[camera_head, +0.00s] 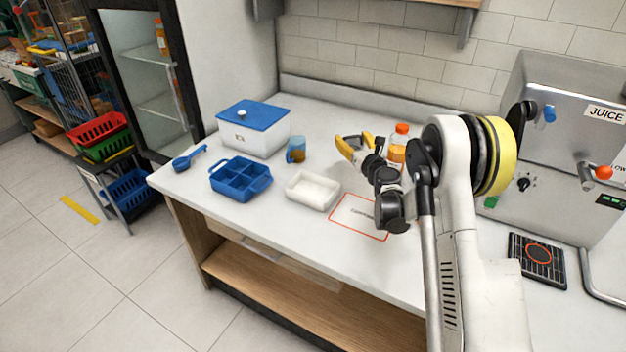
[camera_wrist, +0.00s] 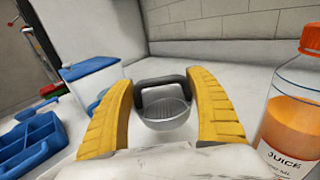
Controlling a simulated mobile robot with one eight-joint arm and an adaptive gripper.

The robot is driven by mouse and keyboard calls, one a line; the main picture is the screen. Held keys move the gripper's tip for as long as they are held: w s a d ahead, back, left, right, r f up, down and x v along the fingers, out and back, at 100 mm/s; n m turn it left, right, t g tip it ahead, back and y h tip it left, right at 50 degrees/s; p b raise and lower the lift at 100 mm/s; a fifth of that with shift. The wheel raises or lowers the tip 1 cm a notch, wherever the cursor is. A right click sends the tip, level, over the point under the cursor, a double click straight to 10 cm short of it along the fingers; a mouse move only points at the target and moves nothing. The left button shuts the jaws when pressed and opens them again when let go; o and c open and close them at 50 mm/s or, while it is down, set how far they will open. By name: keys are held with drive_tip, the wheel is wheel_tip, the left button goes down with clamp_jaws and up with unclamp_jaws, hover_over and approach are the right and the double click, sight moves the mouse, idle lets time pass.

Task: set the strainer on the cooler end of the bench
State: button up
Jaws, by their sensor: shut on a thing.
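The strainer (camera_wrist: 165,112) shows in the wrist view as a silver ribbed basket with a dark looped handle, between my yellow fingers. My gripper (camera_wrist: 162,88) is shut on it. In the head view my gripper (camera_head: 349,147) is over the middle of the bench (camera_head: 300,235), and I cannot make out the strainer there. How far it is above the bench is unclear. The cooler (camera_head: 252,139), white with a blue lid, stands at the bench's left end. It also shows in the wrist view (camera_wrist: 92,68), left of my fingers.
A blue scoop (camera_head: 183,163) and a blue divided tray (camera_head: 240,190) lie near the cooler. An orange juice bottle (camera_head: 397,155) is close right of my gripper.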

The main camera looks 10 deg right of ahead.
drive_tip(key=f+b, duration=0.1)
drive_tip(key=f, duration=0.1)
drive_tip(key=f+b, duration=0.1)
drive_tip(key=f, duration=0.1)
drive_tip(key=f+b, duration=0.1)
drive_tip(key=f, duration=0.2)
drive_tip(key=shift+w+d, duration=0.1)
drive_tip(key=shift+w, duration=0.2)
drive_tip(key=shift+c, duration=0.2)
drive_tip(key=shift+f+b, duration=0.7)
drive_tip(key=shift+f, duration=1.1)
drive_tip(key=shift+f, duration=0.15)
drive_tip(key=o, duration=1.1)
drive_tip(key=shift+c, duration=0.2)
